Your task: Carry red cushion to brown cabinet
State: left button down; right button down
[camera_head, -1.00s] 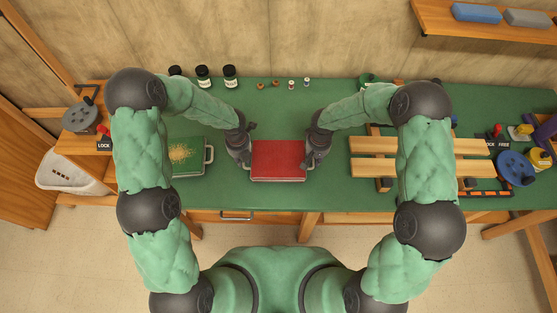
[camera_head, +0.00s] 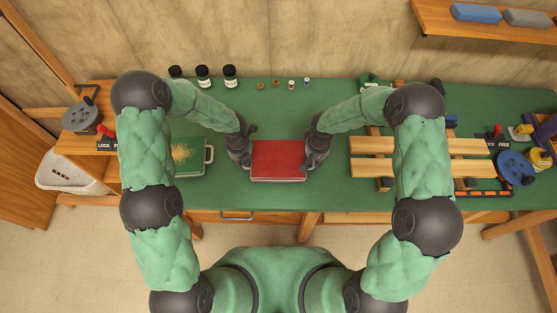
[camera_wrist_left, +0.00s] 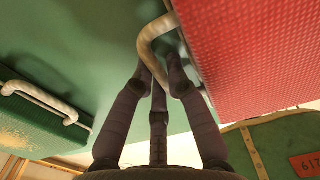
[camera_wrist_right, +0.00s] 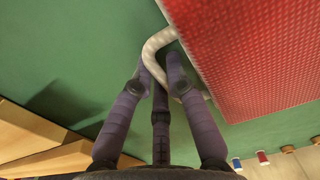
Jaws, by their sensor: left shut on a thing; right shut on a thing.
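The red cushion (camera_head: 278,160) is a flat red block with a pale handle at each end, in the middle of the green bench in the head view. My left gripper (camera_head: 245,155) is shut on its left handle, which shows in the left wrist view (camera_wrist_left: 146,38). My right gripper (camera_head: 312,157) is shut on its right handle, seen in the right wrist view (camera_wrist_right: 152,45). I cannot tell whether the cushion touches the bench or is slightly above it. I cannot pick out the brown cabinet for certain; a brown wooden panel (camera_head: 22,170) stands at the far left.
A slatted wooden rack (camera_head: 372,144) lies to the right. Several jars (camera_head: 203,77) stand along the back. A white basket (camera_head: 62,174) is at the left.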

pick_arm(q)
jog(key=shift+r, duration=0.1)
pick_arm(e)
jog(key=shift+r, duration=0.1)
